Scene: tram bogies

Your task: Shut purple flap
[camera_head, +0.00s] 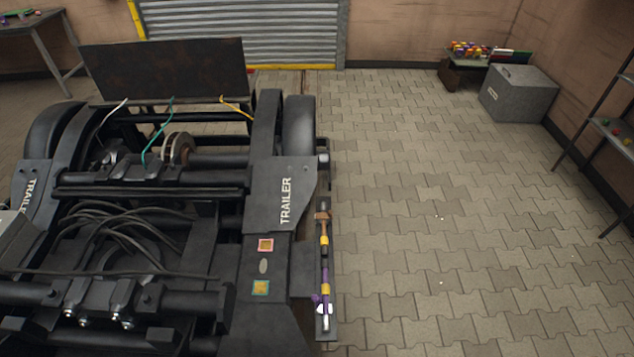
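A thin rod with purple, yellow and brown sections (324,240) runs along the right side of the trailer bogie (284,225). A small purple piece (316,298) sticks out to the left near its lower end, beside a white fitting (323,309). This piece may be the purple flap, but it is too small to tell whether it stands open or shut. Neither of my grippers is in view.
Black cables and axle parts fill the bogie at left. A dark upright panel (165,70) stands behind it. A grey box (518,94) and a low stand with colourful items (465,72) are at the back right. Shelves (600,125) stand at far right. The paved floor (440,200) between is clear.

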